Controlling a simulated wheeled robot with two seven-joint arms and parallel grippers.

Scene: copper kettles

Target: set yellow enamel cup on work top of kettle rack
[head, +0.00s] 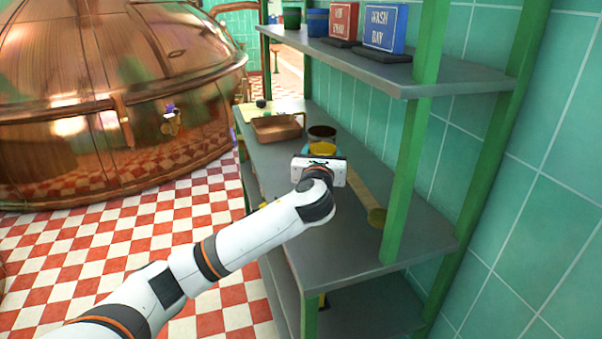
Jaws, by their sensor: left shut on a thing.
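The cup is over the grey work top (345,245) of the green-posted kettle rack. I cannot tell whether the cup's base touches the work top. My right gripper is not in view.
A copper tray with a handle (277,128) lies on the work top behind the cup. The front of the work top is clear.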

